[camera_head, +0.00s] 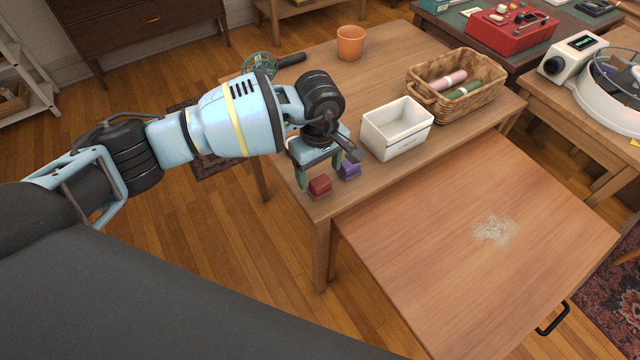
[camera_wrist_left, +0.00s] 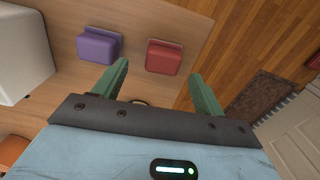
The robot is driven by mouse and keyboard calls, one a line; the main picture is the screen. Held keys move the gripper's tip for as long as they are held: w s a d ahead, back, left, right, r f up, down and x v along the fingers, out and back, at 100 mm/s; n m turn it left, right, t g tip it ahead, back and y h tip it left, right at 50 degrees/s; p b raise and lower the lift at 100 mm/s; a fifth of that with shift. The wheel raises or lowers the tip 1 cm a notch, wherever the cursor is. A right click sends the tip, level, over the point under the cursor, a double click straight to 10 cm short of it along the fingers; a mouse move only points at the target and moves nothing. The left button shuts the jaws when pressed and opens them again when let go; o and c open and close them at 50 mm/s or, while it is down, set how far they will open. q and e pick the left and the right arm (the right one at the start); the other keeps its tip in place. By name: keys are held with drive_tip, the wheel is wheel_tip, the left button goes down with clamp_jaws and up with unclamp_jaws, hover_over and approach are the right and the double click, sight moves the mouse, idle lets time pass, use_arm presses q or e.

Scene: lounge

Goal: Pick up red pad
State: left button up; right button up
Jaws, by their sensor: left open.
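The red pad (camera_head: 320,186) lies on the wooden table near its front left corner. It also shows in the left wrist view (camera_wrist_left: 164,57), between and ahead of my two green fingertips. A purple pad (camera_head: 349,170) lies just to its right; in the left wrist view the purple pad (camera_wrist_left: 99,45) is left of the red one. My left gripper (camera_head: 322,174) is open, above and close to the red pad, with nothing between its fingers; in the left wrist view the gripper (camera_wrist_left: 158,75) has its fingers spread wide. My right gripper is not in view.
A white bin (camera_head: 397,131) stands right of the pads, with a wicker basket (camera_head: 478,105) of rolled items behind it. An orange pot (camera_head: 350,42) is at the back. A lower wooden surface (camera_head: 430,250) with a pale powdery patch extends in front.

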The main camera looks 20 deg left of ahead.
sight(319, 180)
use_arm(q)
drive_tip(key=f, duration=0.4)
drive_tip(key=shift+s, duration=0.2)
drive_tip(key=shift+r, duration=0.1)
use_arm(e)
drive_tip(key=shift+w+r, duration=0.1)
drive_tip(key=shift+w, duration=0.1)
use_arm(q)
drive_tip(key=c, duration=1.1)
drive_tip(key=shift+o, duration=0.2)
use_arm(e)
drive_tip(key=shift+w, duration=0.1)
use_arm(q)
drive_tip(key=shift+r, duration=0.1)
drive_tip(key=shift+w+r, duration=0.1)
drive_tip(key=shift+r, duration=0.45)
wheel_tip(319, 180, up, 2)
drive_tip(key=shift+r, duration=0.1)
drive_tip(key=s+d+r, duration=0.1)
drive_tip(key=s+d, duration=1)
drive_tip(key=s, duration=0.1)
drive_tip(key=shift+r+b, duration=0.25)
drive_tip(key=shift+b, duration=0.1)
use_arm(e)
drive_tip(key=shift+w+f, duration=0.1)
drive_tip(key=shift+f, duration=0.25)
